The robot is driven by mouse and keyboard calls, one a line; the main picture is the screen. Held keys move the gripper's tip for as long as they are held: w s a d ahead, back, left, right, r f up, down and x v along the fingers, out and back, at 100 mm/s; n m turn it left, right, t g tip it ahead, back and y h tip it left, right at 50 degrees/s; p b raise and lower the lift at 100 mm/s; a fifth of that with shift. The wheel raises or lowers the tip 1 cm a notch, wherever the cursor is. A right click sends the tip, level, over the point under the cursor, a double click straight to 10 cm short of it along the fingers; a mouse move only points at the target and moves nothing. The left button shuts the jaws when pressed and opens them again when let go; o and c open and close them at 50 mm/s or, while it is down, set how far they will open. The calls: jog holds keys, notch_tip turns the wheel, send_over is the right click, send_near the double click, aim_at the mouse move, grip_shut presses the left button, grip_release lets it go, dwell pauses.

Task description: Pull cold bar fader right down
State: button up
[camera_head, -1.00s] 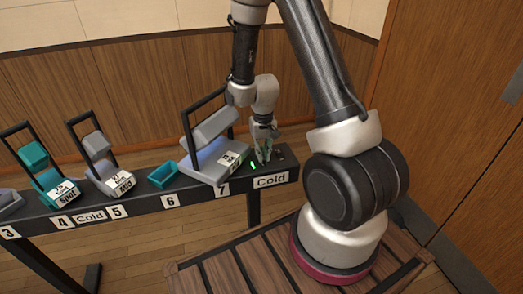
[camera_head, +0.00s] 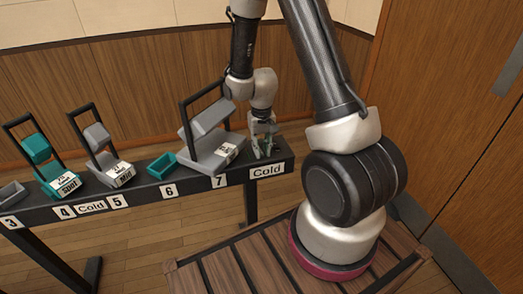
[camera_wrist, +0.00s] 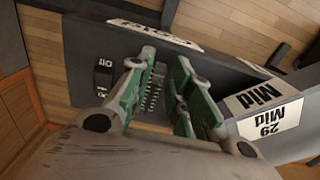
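The cold bar fader (camera_wrist: 153,97) is a dark slot with a pale scale on the black bar's top, at the end marked Cold (camera_head: 268,171). In the wrist view the Cold label (camera_wrist: 155,34) is upside down beyond it. My gripper (camera_wrist: 160,68) is over the fader, its two green fingers apart on either side of the slot. It also shows in the head view (camera_head: 265,148), low over the bar's right end. The fader's knob is mostly hidden between the fingers, and I cannot tell whether they touch it.
A grey tilted unit labelled Mid (camera_wrist: 262,100) stands close beside my gripper, above number 7. A small teal tray (camera_head: 162,166), a grey unit (camera_head: 108,165) and a teal unit (camera_head: 52,168) stand further left. A small dark block (camera_wrist: 103,73) sits beside the slot.

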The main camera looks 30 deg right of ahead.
notch_tip(320, 180, up, 11)
dwell(0.3)
dwell(0.4)
